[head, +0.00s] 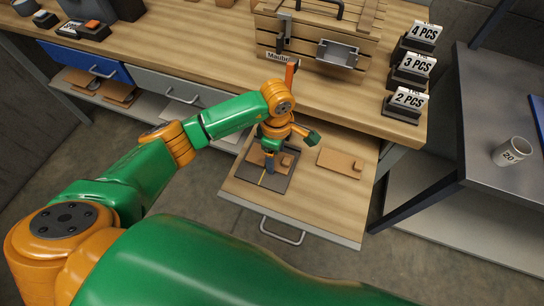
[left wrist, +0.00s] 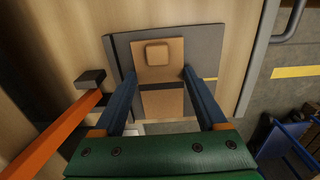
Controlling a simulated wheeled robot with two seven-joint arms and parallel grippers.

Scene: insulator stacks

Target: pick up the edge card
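A brown card with a raised block on it, apparently the edge card (head: 287,160), lies on a dark grey plate (head: 277,184) in the pulled-out drawer. In the left wrist view the card (left wrist: 158,70) lies between two blue fingers, its sides close to the fingertips. My left gripper (head: 269,173) points down over the plate, fingers spread apart; it also shows in the left wrist view (left wrist: 159,72). I cannot tell whether the fingers touch the card. A second brown card (head: 340,162) lies to the right on the drawer floor. My right gripper is not in view.
The open drawer (head: 235,186) juts out below the wooden bench, with a handle (head: 282,231) in front. A wooden crate (head: 325,45) and numbered card stands (head: 404,104) are on the bench. A metal table (head: 490,110) with a mug (head: 512,152) stands at right.

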